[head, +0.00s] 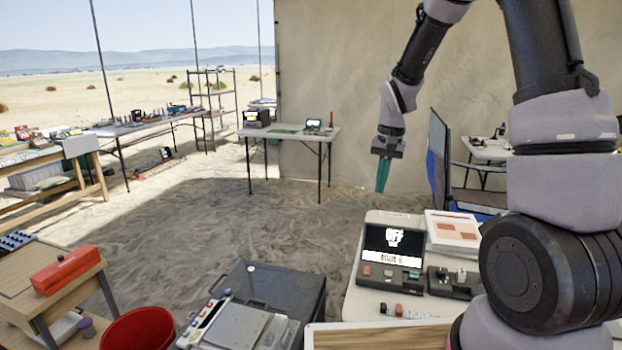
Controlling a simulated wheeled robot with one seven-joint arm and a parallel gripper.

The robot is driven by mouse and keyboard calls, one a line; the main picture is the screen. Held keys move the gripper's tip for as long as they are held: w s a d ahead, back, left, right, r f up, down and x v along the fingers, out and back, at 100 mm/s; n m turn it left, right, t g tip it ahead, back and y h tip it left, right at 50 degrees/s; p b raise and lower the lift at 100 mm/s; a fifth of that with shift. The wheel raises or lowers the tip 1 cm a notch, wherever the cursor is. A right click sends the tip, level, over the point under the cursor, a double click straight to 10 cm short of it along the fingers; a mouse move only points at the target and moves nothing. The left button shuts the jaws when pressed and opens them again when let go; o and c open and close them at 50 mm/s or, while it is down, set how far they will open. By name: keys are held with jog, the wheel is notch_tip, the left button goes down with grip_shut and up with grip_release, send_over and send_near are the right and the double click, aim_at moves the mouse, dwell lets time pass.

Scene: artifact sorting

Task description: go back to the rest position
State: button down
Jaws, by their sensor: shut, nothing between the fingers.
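My gripper (382,176) points down in the head view, to the right of the middle, with its teal fingers together and nothing between them. It hangs in the air above the near white table (356,296), apart from everything on it. My arm comes down to it from the upper right. Below it on the table stands a dark device (393,252) with a screen reading "OFF".
A white box with orange marks (454,230) and a small dark device (452,281) sit beside the screen device. A dark case (262,288), a red bucket (140,330) and a red toolbox (66,270) are at lower left. Open sand (220,210) lies between the near and far tables.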

jog(key=s+d+r+t, duration=0.1)
jog(key=s+r+t, duration=0.1)
jog(key=s+r, duration=0.45)
jog(key=s+d+r+t, duration=0.1)
jog(key=s+d+r, duration=0.15)
jog(key=r, duration=0.75)
jog(key=s+r+t+y, duration=0.1)
jog(key=s+r+t, duration=0.2)
jog(key=s, duration=0.9)
notch_tip(320, 180, up, 3)
jog(key=shift+s+d+r+t, duration=0.2)
jog(key=shift+s+d+t, duration=0.1)
jog(key=shift+t, duration=0.1)
